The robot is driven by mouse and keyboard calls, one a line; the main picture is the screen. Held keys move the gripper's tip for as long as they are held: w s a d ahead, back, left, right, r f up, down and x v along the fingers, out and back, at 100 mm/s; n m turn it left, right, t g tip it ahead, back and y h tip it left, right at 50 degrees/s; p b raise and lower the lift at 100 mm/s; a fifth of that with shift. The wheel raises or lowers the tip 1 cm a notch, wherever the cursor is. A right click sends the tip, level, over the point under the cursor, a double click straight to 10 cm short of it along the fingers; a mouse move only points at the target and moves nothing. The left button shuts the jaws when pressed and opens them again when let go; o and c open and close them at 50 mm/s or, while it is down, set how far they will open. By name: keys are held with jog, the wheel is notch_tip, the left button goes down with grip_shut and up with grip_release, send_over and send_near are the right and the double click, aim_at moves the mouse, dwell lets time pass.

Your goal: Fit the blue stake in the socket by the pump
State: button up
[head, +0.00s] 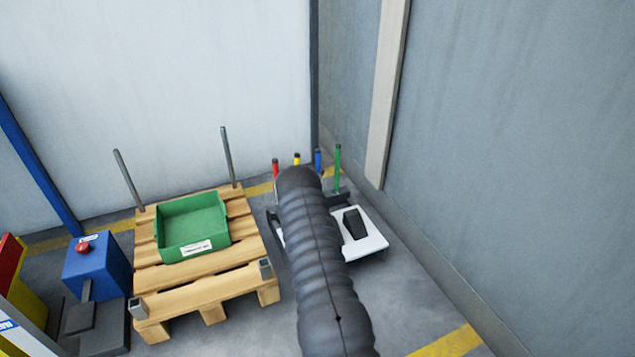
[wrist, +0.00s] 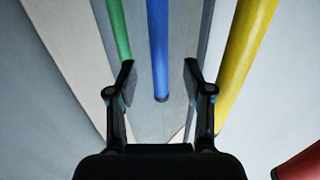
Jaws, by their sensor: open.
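The blue stake (head: 318,161) stands upright in a rack behind my arm in the head view, between the yellow stake (head: 297,158) and the green stake (head: 338,168). In the wrist view the blue stake (wrist: 158,40) lies in the gap between the fingers of my gripper (wrist: 159,78). The gripper is open, and I cannot tell whether a finger touches the stake. My arm hides the gripper in the head view. A grey socket (head: 139,308) sits at the pallet's front left corner, nearest the blue box with a red knob (head: 95,265), perhaps the pump.
The wooden pallet (head: 205,293) carries a green crate (head: 193,226). Grey stakes stand at its back left (head: 128,180) and back right (head: 228,157) corners. Another socket (head: 265,268) is at the front right. A red stake (head: 276,167) stands left of the yellow one. Walls close the back and right.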

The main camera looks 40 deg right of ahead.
jog(key=shift+b+x, duration=0.3)
jog(key=shift+x, duration=2.3)
grip_shut()
